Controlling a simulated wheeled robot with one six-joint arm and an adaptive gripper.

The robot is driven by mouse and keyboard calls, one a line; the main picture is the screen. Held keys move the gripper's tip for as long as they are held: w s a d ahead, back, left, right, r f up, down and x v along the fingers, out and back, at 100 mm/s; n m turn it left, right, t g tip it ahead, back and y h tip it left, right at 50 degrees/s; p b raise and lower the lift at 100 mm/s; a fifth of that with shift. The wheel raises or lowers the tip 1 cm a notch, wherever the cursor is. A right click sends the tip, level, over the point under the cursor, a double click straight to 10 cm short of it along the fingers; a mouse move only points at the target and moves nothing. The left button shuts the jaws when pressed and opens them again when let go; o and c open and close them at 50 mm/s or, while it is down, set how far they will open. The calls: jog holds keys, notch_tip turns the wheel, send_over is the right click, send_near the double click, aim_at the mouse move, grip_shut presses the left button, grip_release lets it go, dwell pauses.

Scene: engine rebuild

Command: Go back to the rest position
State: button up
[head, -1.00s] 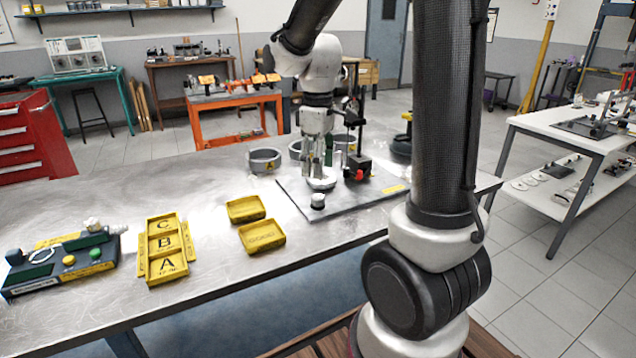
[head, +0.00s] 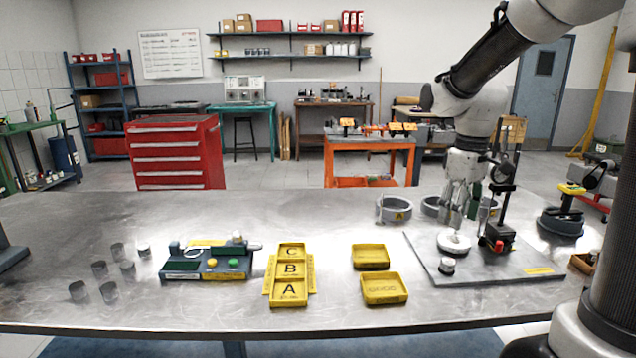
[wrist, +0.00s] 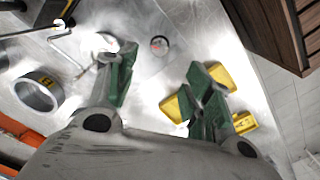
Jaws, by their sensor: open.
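My gripper (head: 459,205) hangs from my arm at the right of the head view, over the grey plate (head: 500,266) on the steel table. Its fingers point down and stand apart, with nothing seen between them. A white round piece (head: 454,243) lies on the plate just below the fingertips. In the wrist view the two green-padded fingers (wrist: 160,100) are spread, and the white piece (wrist: 98,46) shows beyond the left finger. I cannot tell the exact height of the fingertips above it.
A black stand with a red knob (head: 498,243) is close to the gripper's right. Grey rings (head: 394,210) stand behind. Yellow trays (head: 384,289), a yellow A-B-C holder (head: 290,290), a device with buttons (head: 207,264) and several dark cylinders (head: 78,291) lie left. The table's middle back is clear.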

jog(key=s+r+m+t, duration=0.2)
jog(key=s+m, duration=0.1)
jog(key=s, duration=0.6)
jog(key=s+d+r+m+t, duration=0.1)
jog(key=s+r+m+t, duration=0.1)
jog(key=s, duration=0.7)
jog(key=shift+r+m, duration=0.45)
jog(key=shift+m, duration=0.05)
